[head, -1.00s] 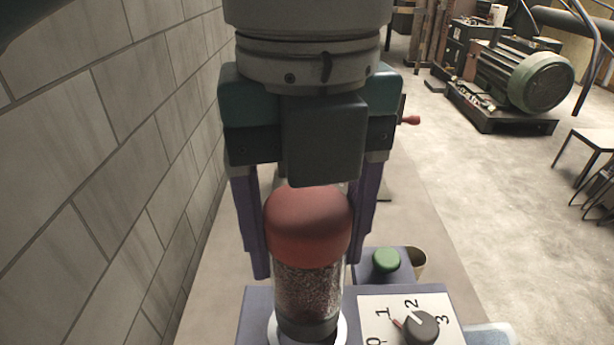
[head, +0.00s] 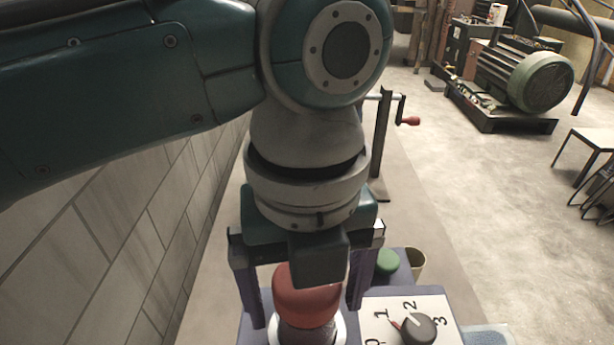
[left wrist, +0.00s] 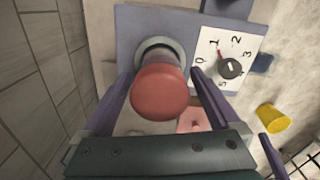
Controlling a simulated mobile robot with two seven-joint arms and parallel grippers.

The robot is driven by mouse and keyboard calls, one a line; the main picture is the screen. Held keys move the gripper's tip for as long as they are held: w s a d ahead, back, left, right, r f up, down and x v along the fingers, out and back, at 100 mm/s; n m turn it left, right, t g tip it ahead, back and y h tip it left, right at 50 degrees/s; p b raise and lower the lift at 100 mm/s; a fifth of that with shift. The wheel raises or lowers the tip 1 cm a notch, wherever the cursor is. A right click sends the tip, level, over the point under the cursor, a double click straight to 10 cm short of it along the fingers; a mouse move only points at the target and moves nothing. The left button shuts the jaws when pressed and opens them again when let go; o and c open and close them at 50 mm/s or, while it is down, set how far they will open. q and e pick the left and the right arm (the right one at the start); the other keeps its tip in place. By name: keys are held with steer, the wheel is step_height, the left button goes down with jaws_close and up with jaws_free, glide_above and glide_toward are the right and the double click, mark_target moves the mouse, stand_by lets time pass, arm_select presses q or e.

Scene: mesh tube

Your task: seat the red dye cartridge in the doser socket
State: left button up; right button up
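The red-capped dye cartridge (head: 306,297) stands upright with its lower part inside the pale ring of the doser socket (head: 340,332). Only a short stretch of its body shows below the cap. My left gripper (head: 305,305) points down around the cartridge, one finger on each side. A gap shows between fingers and cap, so it is open. In the left wrist view the red cap (left wrist: 159,92) sits between the spread fingers, with the socket ring (left wrist: 158,46) behind it. My right gripper is not in view.
A numbered dial (head: 419,328) is right of the socket on the purple doser. A green knob (head: 387,262) and a cup (head: 415,263) stand behind it. A stone wall (head: 120,260) runs close on the left. A crank stand (head: 382,150) is farther back.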

arm_select(q)
step_height(320, 180, up, 12)
steer(key=shift+r+b, duration=0.1)
steer(key=shift+b, duration=0.4)
steer(key=shift+s, duration=0.1)
